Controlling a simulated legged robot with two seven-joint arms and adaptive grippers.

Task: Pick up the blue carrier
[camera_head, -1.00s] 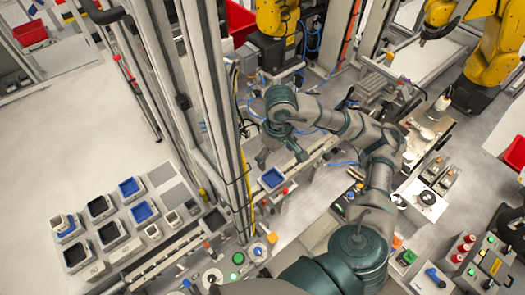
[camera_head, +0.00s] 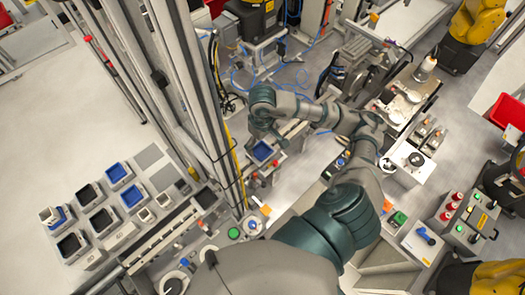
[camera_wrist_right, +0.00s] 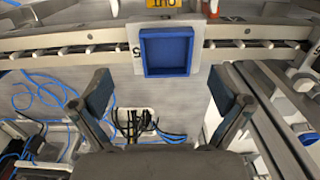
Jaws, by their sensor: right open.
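The blue carrier (camera_head: 262,151) is a square blue tray with a grey-white surround. It sits on the narrow conveyor rail in the middle of the head view. In the right wrist view the carrier (camera_wrist_right: 166,68) is at the top centre, upright on the rail. My right gripper (camera_head: 267,138) is just above and behind it in the head view. In the wrist view the right gripper (camera_wrist_right: 163,90) is open and empty, its two fingers spread wider than the carrier and apart from it. My left gripper is not in view.
Several blue and black trays (camera_head: 117,173) stand on a bench at the left. Tall metal frame posts (camera_head: 185,80) rise just left of the carrier. Blue cables (camera_wrist_right: 45,95) lie below the rail. A control box with red buttons (camera_head: 464,220) is at the right.

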